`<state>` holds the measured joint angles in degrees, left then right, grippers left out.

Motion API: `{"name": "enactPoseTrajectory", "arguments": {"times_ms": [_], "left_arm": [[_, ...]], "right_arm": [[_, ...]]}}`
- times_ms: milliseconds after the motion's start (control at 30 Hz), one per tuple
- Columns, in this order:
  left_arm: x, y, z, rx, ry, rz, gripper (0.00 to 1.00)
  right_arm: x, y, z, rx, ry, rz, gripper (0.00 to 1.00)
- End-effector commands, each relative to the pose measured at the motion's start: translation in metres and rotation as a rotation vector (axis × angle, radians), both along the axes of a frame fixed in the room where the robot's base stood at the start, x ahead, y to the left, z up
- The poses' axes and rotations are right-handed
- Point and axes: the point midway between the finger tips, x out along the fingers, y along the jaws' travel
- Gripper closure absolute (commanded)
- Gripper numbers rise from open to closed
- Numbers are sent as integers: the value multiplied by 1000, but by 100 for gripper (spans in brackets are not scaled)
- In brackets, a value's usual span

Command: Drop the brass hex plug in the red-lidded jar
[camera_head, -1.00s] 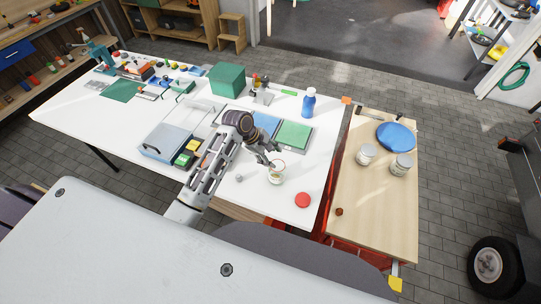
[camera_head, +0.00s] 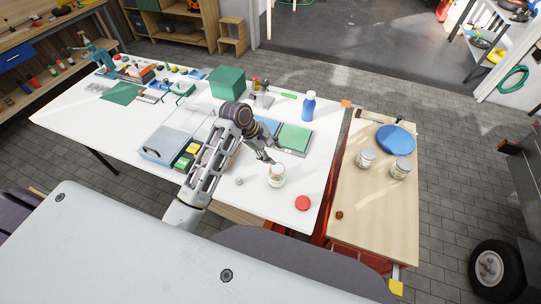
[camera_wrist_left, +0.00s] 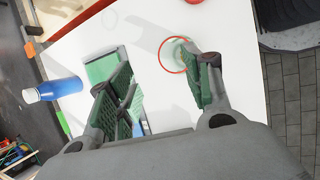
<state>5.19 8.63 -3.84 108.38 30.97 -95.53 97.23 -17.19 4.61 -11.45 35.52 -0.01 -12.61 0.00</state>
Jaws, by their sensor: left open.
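The clear jar (camera_head: 277,177) with a red rim stands upright and uncovered on the white table. Something pale and greenish shows inside it, too small to make out. A round red lid (camera_head: 303,203) lies flat to its right, apart from it. My left gripper (camera_head: 268,157) is just beyond the jar's mouth, apart from it. In the left wrist view its fingers (camera_wrist_left: 165,92) are spread with nothing between them, and the jar's red rim (camera_wrist_left: 163,58) shows past them. I cannot make out the brass hex plug anywhere. My right gripper is not in view.
A small grey piece (camera_head: 239,181) lies left of the jar. A blue bottle (camera_head: 309,104), a green box (camera_head: 227,82) and a clear-lidded case (camera_head: 163,147) stand on the table.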

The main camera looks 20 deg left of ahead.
Motion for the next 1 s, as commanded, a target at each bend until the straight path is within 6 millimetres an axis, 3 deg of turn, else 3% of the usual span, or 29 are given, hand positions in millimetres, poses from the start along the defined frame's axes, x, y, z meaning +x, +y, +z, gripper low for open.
{"name": "enactPoseTrajectory", "arguments": {"times_ms": [300,1000], "left_arm": [[0,0,24,0,-1,-1,50],[0,0,25,0,0,0,50]], "right_arm": [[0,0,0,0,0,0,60],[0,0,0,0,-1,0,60]]}}
